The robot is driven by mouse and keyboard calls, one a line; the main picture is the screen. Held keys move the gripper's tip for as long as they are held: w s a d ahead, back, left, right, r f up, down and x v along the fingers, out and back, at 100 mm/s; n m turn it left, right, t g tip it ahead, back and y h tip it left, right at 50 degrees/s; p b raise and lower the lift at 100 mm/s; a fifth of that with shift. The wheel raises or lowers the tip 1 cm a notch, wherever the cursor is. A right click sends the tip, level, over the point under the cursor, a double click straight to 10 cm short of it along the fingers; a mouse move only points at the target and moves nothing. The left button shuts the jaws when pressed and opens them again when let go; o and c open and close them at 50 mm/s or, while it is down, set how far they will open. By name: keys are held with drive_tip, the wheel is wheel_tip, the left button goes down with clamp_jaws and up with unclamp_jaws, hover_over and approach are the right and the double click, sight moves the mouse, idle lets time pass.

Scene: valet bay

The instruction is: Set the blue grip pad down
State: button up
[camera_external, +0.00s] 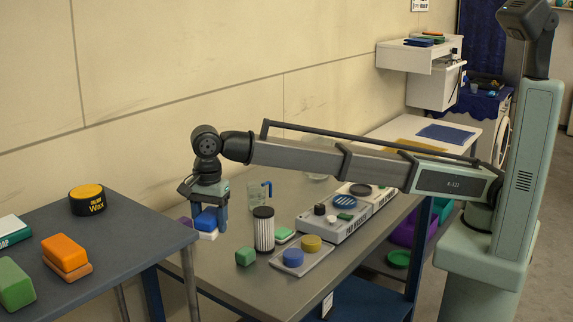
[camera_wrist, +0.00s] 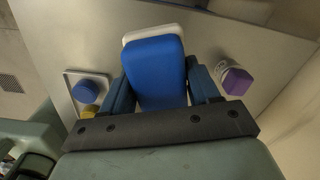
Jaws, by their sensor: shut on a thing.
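The blue grip pad (camera_external: 206,219) is between the fingers of my gripper (camera_external: 208,207), over the far left part of the grey workbench (camera_external: 213,272). In the wrist view the blue pad (camera_wrist: 155,72) fills the space between both fingers (camera_wrist: 156,90). A white layer or block (camera_external: 208,235) shows directly under the pad, and its edge (camera_wrist: 152,32) shows beyond the pad in the wrist view. I cannot tell whether it is part of the pad, or whether it touches the bench.
To the right are a black-capped cylinder (camera_external: 263,232), a green block (camera_external: 246,257), a clear mug (camera_external: 258,192) and a tray (camera_external: 317,259) with blue and yellow discs. A dark table (camera_external: 120,245) stands at left.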

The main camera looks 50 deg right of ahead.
drive_tip(key=n, duration=0.1)
hover_over(261, 283)
drive_tip(key=w+a, duration=0.4)
drive_tip(key=s+d+f, duration=0.1)
drive_tip(key=s+d, duration=0.3)
drive_tip(key=shift+m, duration=0.3)
drive_tip(key=shift+a+f, duration=0.1)
drive_tip(key=shift+f, duration=4.85)
drive_tip(key=o, duration=1)
drive_tip(key=shift+f, duration=0.1)
drive_tip(key=shift+o, duration=0.2)
wheel_tip(261, 283, up, 12)
drive_tip(key=shift+s, duration=0.15)
